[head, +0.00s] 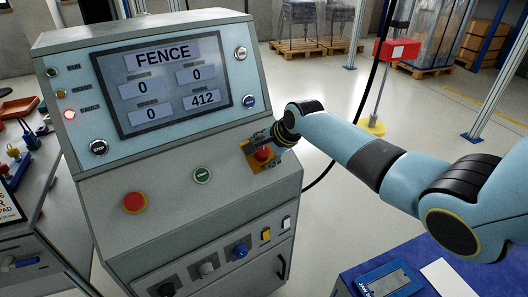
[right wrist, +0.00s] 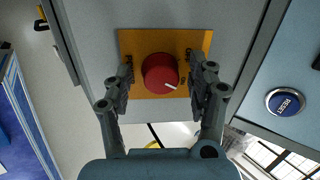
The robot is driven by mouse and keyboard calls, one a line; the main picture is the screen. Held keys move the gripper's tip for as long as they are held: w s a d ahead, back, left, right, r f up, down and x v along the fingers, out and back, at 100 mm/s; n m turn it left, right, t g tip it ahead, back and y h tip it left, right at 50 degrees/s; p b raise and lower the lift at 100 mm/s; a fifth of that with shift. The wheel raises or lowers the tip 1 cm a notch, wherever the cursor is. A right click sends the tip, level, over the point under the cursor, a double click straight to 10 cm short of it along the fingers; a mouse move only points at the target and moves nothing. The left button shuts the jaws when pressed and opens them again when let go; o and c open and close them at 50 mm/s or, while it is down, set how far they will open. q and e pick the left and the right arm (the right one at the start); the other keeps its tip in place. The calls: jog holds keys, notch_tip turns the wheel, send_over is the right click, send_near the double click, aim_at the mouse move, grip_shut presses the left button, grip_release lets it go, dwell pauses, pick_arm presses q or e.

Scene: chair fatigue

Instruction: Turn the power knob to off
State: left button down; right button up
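The power knob is a round red knob (head: 262,154) on a yellow plate at the right side of the console's sloped panel. In the right wrist view the knob (right wrist: 160,72) has a white pointer line slanting toward the lower right of the picture. My right gripper (right wrist: 166,74) is open, with one finger on each side of the knob and visible gaps between. In the head view the right gripper (head: 270,144) partly covers the plate. My left gripper is not in view.
Switches and a blue knob (head: 241,250) sit lower down. A blue table (head: 420,262) stands at the lower right. A black cable hangs behind.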

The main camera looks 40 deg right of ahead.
jog(key=c, duration=1)
jog(key=n+p, duration=0.1)
jog(key=n, duration=0.2)
jog(key=n+p, duration=0.1)
jog(key=n, duration=0.1)
jog(key=shift+d+n, duration=0.1)
jog(key=shift+n, duration=0.3)
jog(key=n, duration=0.3)
jog(key=shift+g+y, duration=0.3)
jog(key=shift+d+n, duration=0.1)
jog(key=shift+n, duration=1.5)
